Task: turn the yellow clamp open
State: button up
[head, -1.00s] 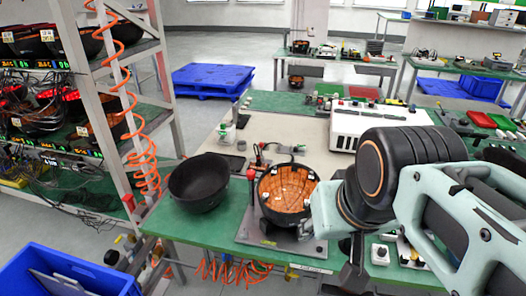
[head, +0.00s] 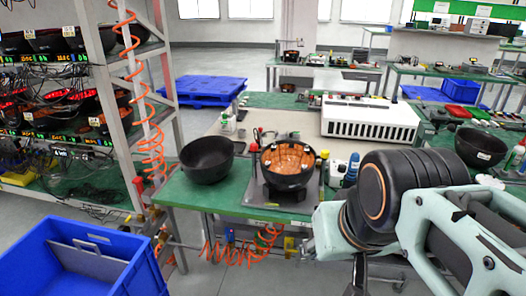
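A black bowl with an orange inside (head: 288,160) sits upright on a grey plate fixture (head: 262,196) at the table's front. Small yellowish pieces show at its rim, one at the right (head: 324,154); I cannot tell whether one of them is the yellow clamp, or how it is turned. A red-handled part (head: 254,148) stands at the bowl's left. A yellow piece (head: 290,244) also shows below the table's front edge. My arm comes in from the right, its end low in front of the table, right of the fixture. My gripper's fingers cannot be made out.
An empty black bowl (head: 207,160) stands left of the fixture. A white slotted box (head: 370,120) is behind, at the right. A blue bin (head: 135,277) fills the lower left. A rack (head: 165,95) with an orange coiled hose (head: 150,135) stands left. Another black bowl (head: 480,147) is far right.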

aim_at(324, 156)
jog(key=i+l+u, duration=0.1)
jog(key=i+l, duration=0.3)
jog(key=i+l+u, duration=0.1)
jog(key=i+l, duration=0.3)
jog(key=l, duration=0.15)
jog(key=k+l+z, duration=0.1)
jog(key=l+z, duration=0.25)
jog(key=i+j+u, duration=0.2)
jog(key=u, duration=0.2)
